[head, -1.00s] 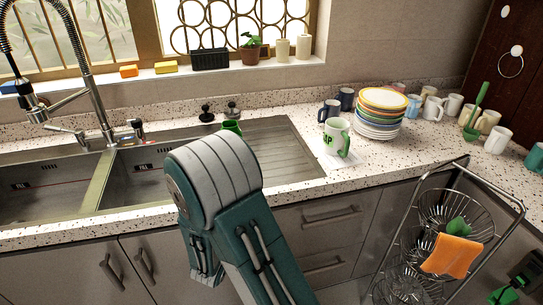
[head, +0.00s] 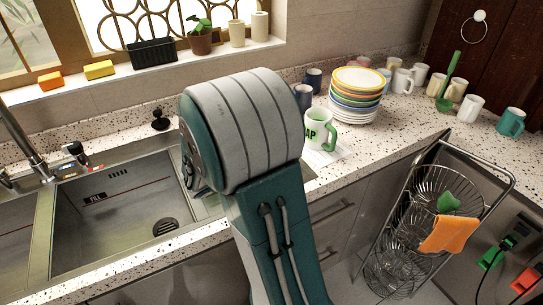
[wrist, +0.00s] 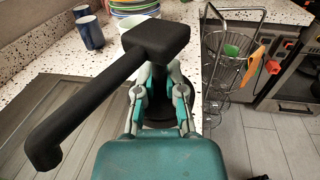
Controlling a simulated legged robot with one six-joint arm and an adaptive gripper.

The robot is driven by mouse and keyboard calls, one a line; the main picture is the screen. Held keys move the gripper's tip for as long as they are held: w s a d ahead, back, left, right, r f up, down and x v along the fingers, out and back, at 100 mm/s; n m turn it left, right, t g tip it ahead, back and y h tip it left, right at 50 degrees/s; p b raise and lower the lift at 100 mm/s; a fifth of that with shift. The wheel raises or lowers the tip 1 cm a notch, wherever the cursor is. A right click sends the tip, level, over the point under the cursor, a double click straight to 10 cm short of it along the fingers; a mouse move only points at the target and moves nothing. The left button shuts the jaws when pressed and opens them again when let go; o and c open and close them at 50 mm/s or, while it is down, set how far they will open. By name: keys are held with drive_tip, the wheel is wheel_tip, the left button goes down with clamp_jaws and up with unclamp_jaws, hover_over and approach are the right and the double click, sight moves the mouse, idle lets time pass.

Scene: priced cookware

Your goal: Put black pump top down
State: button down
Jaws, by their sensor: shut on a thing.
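The black pump top (wrist: 100,90) fills the left and middle of the wrist view, its long spout pointing to the lower left. My gripper (wrist: 160,78) is shut on it, with dark parts showing between and behind the fingers. The pump top is held in the air, in front of the counter. In the head view my arm hides the gripper and the pump top. The white mug with green letters and green handle (head: 318,130) stands on the counter right of my arm.
A plate stack (head: 356,95) stands behind the mug, with several mugs to its right. The sink (head: 125,210) is at left, with a small black knob-like thing (head: 160,119) behind it. A wire basket rack (head: 420,215) with an orange cloth (head: 443,234) stands at right.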

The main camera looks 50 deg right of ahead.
drive_tip(key=w+d+f, duration=0.1)
drive_tip(key=d+f, duration=0.1)
drive_tip(key=d, duration=0.1)
drive_tip(key=w+d+f, duration=0.2)
drive_tip(key=d+f, duration=0.1)
drive_tip(key=w+d+f, duration=0.2)
drive_tip(key=d+f, duration=0.1)
drive_tip(key=shift+d+f, duration=0.1)
drive_tip(key=shift+f, duration=0.1)
wheel_tip(320, 180, down, 3)
drive_tip(key=shift+f, duration=0.1)
drive_tip(key=c, duration=0.7)
unclamp_jaws()
